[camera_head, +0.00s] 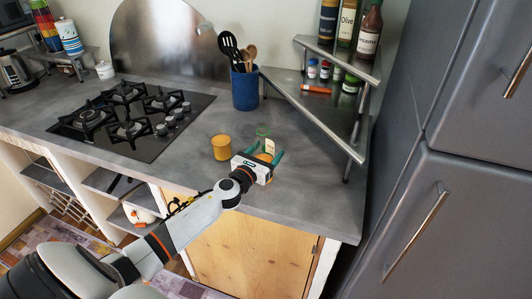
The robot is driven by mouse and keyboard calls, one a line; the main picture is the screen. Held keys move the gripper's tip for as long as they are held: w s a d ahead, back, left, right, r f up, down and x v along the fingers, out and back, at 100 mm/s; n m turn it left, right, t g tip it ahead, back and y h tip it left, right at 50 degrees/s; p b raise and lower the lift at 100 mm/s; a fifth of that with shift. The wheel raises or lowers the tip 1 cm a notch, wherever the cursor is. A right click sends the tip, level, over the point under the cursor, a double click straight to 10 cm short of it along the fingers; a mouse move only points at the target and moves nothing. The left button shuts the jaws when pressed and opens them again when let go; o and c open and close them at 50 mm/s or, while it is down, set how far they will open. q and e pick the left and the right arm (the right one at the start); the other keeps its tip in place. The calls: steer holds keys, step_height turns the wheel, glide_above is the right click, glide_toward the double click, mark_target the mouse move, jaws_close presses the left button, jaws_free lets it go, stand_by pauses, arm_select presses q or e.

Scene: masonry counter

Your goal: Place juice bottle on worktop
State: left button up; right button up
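My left gripper (265,158) reaches in from the lower left, over the front part of the grey worktop (205,177). Its dark teal fingers are on either side of a small bottle with a pale label and some orange, which looks like the juice bottle (268,147). The gripper appears shut on it. The gripper's body hides the bottle's lower part, so I cannot tell whether it touches the worktop. A thin green ring (263,131) shows just behind the bottle. My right gripper is not in view.
A mustard-yellow cup or canister (221,147) stands close left of the gripper. Behind are a blue utensil holder (245,88) and a gas hob (130,115). A metal corner shelf (315,107) with bottles and jars stands right. Worktop is clear at front right.

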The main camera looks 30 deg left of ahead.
arm_select(q)
steer(key=shift+o, duration=0.6)
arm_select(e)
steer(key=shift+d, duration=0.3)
arm_select(q)
steer(key=shift+r, duration=0.1)
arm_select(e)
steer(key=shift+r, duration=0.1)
arm_select(q)
steer(key=shift+s, duration=0.15)
steer(key=s+b, duration=0.1)
steer(key=s, duration=0.9)
steer(key=shift+s+d+b, duration=0.2)
steer(key=shift+b, duration=0.1)
steer(key=shift+s, duration=0.65)
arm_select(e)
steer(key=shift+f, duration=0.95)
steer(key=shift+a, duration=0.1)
